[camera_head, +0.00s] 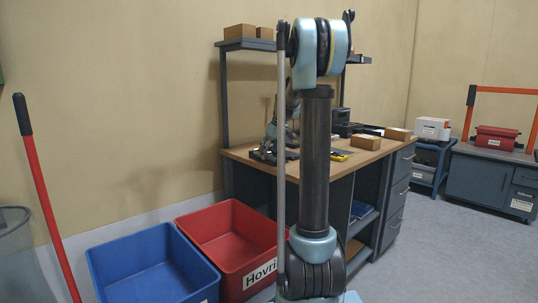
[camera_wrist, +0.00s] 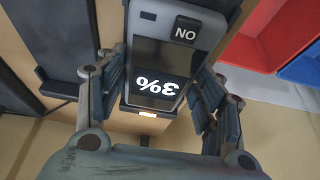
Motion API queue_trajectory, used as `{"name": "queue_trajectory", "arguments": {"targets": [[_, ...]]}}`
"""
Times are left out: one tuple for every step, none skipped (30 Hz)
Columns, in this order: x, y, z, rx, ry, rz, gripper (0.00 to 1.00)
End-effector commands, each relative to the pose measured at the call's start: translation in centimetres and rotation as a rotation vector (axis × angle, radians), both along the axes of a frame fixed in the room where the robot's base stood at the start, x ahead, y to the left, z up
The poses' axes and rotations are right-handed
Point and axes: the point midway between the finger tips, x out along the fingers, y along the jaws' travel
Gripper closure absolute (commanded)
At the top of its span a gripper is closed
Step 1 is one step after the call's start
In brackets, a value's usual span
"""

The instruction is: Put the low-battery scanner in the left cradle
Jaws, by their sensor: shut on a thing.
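The scanner (camera_wrist: 155,70) fills the middle of the wrist view, a grey handheld body with a dark screen reading 3%, upside down in that picture. My gripper (camera_wrist: 158,92) has its two fingers on either side of the scanner and is shut on it. Dark cradle-like parts show around the scanner's end, with a small amber light (camera_wrist: 147,114) just below it. I cannot tell whether the scanner is seated or held above. In the head view my gripper (camera_head: 268,150) is low over the workbench (camera_head: 240,150), partly behind my arm, and the scanner is not distinguishable.
Another dark upright part (camera_wrist: 50,40) stands at the left of the wrist view. A blue bin (camera_head: 150,272) and a red bin (camera_head: 235,240) stand on the floor before the bench. Cardboard boxes (camera_head: 366,141) lie on the bench's right; a shelf (camera_head: 245,44) overhangs it.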

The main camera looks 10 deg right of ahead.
Motion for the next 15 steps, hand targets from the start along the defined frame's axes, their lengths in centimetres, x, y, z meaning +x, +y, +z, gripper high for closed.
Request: {"name": "queue_trajectory", "arguments": {"targets": [[0.01, 0.01, 0.0, 0.0, 0.0, 0.0, 0.71], [0.01, 0.0, -0.02, 0.0, 0.0, 0.0, 0.71], [0.02, 0.01, -0.1, 0.0, 0.0, 0.0, 0.71], [0.01, 0.01, -0.12, 0.0, 0.0, 0.0, 0.34], [0.01, 0.01, -0.11, 0.0, 0.0, 0.0, 0.27], [0.0, 0.01, -0.1, 0.0, 0.0, 0.0, 0.19], [0.01, 0.02, -0.1, 0.0, 0.0, 0.0, 0.19], [0.01, 0.02, -0.1, 0.0, 0.0, 0.0, 0.19], [0.01, 0.02, -0.1, 0.0, 0.0, 0.0, 0.19], [0.01, 0.02, -0.09, 0.0, 0.0, 0.0, 0.19], [0.01, 0.02, -0.09, 0.0, 0.0, 0.0, 0.19], [0.01, 0.02, -0.09, 0.0, 0.0, 0.0, 0.19], [0.01, 0.02, -0.09, 0.0, 0.0, 0.0, 0.19], [0.01, 0.03, -0.09, 0.0, 0.0, 0.0, 0.19], [0.0, 0.03, -0.09, 0.0, 0.0, 0.0, 0.19]]}}
